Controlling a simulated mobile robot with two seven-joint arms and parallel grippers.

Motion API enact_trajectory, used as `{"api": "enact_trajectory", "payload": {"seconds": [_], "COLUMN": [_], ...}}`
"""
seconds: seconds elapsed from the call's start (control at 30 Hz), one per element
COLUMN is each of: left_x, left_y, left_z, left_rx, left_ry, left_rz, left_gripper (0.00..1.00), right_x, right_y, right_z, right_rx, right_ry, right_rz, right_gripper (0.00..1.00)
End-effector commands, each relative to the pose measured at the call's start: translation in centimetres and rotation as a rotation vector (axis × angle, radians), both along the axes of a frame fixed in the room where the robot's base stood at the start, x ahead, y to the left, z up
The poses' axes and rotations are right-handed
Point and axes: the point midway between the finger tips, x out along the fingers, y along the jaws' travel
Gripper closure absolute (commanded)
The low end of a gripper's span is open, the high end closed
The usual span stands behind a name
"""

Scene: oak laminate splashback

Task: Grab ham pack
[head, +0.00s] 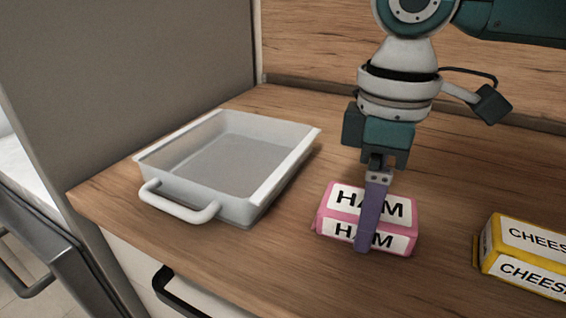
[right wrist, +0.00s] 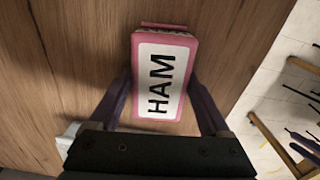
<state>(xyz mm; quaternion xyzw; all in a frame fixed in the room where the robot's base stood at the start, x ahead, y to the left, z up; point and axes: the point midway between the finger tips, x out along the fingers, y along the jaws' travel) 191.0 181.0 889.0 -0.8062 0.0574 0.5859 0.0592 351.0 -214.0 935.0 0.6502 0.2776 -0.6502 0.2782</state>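The ham pack (head: 342,199) is a pink block with white "HAM" labels, lying on the wooden counter. In the right wrist view the pack (right wrist: 163,80) sits between my fingers. My right gripper (head: 366,245) points down over it, with one purple finger in front of its near side; the other finger is hidden behind it in the head view. In the right wrist view my right gripper (right wrist: 161,82) is open, with a finger along each side of the pack; narrow gaps seem to show. My left gripper is in neither view.
A grey tray (head: 268,190) with a white handle stands left of the ham pack and looks empty. A yellow cheese pack (head: 487,243) lies to the right. A grey panel (head: 150,70) rises at the left, and the wooden splashback (head: 310,45) is behind.

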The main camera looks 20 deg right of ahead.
Motion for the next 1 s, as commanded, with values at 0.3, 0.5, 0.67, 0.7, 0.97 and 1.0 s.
{"api": "enact_trajectory", "payload": {"seconds": [0.3,0.5,0.67,0.7,0.97,1.0], "left_x": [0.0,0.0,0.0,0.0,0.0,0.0], "left_y": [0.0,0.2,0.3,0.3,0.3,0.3], "left_z": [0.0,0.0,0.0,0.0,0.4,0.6], "left_rx": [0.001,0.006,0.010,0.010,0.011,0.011], "left_ry": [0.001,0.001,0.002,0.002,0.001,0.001], "left_rz": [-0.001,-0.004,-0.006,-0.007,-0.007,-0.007], "left_gripper": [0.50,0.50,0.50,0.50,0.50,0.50], "right_x": [0.0,0.0,0.0,0.0,0.1,0.1], "right_y": [0.0,0.0,0.0,0.0,0.0,0.0], "right_z": [0.0,0.0,0.1,0.1,1.8,2.5], "right_rx": [0.000,0.000,0.000,0.000,0.001,0.002], "right_ry": [0.000,0.000,-0.001,-0.001,-0.004,-0.005], "right_rz": [0.000,0.000,0.000,0.000,0.000,0.001], "right_gripper": [0.64,0.87,0.87,0.87,0.87,0.87]}}
